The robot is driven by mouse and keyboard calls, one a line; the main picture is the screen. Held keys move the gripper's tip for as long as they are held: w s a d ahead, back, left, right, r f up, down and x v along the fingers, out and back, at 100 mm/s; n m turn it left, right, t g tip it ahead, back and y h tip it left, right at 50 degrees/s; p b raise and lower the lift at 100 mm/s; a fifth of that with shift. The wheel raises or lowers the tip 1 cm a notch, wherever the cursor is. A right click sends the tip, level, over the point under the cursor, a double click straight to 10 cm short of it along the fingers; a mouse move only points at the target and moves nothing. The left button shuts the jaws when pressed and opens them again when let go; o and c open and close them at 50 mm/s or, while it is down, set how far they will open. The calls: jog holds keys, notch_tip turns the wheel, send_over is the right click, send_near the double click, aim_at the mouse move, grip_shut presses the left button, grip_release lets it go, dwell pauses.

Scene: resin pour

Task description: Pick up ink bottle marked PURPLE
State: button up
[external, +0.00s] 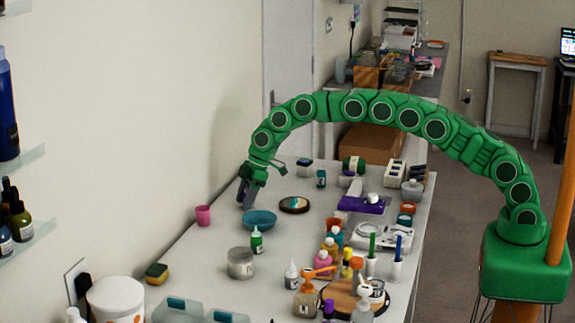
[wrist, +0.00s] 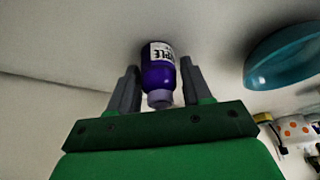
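The purple ink bottle (wrist: 158,72) shows in the wrist view, with a white label ending in "PLE" and a pale lilac cap facing my gripper. My gripper (wrist: 158,75) has one grey finger on each side of the bottle. Narrow gaps seem to show between the fingers and the bottle, so it looks open around it. In the external view my gripper (external: 246,195) points down at the far left part of the table, near the wall. The bottle cannot be made out there.
A teal bowl (external: 259,220) stands close to the right of my gripper, and also shows in the wrist view (wrist: 285,55). A pink cup (external: 203,215) is to the left. A round dark coaster (external: 294,204) and crowded bottles lie further right.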

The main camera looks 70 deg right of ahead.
jog(key=c, duration=0.7)
